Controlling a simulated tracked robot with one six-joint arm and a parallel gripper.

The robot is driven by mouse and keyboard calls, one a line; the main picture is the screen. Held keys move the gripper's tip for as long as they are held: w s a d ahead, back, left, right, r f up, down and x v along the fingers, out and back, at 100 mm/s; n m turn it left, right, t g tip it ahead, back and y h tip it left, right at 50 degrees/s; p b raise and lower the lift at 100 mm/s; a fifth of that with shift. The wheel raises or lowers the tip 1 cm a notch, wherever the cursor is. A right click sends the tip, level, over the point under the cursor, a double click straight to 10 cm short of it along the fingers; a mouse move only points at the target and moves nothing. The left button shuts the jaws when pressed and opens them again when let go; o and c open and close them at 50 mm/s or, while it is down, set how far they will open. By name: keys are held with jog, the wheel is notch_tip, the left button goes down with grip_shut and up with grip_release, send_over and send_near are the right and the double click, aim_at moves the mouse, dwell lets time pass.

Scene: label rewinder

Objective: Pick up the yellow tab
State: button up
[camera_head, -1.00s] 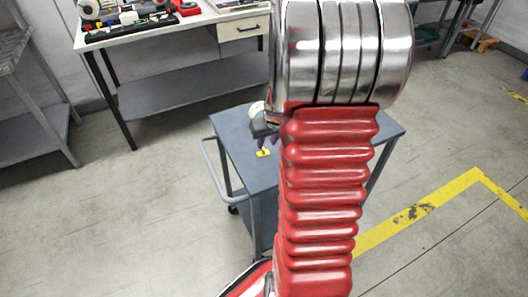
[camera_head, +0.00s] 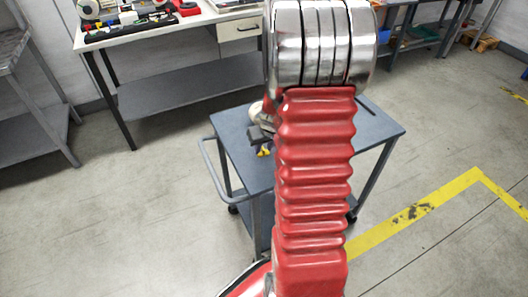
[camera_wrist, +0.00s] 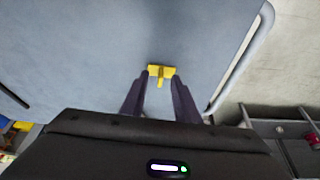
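The yellow tab (camera_wrist: 161,72) lies on the blue-grey top of the cart (camera_wrist: 90,50). In the wrist view it is T-shaped, with a wide bar and a short stem pointing towards my gripper (camera_wrist: 159,82). My gripper is open, with one dark finger on each side of the stem and a visible gap on both sides. The bar sits at or just beyond the fingertips. In the head view the tab (camera_head: 264,152) shows small and partly covered below my gripper (camera_head: 262,146), left of my red arm. I cannot tell the exact height of the fingertips above the cart.
The cart has a tubular handle (camera_head: 216,174) on its left side, also close on the right in the wrist view (camera_wrist: 243,55). A white workbench (camera_head: 190,27) with tools stands behind. A grey shelf (camera_head: 30,110) is at the left. Open floor surrounds the cart.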

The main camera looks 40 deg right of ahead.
jog(key=shift+c, duration=0.4)
grip_shut()
dwell(0.4)
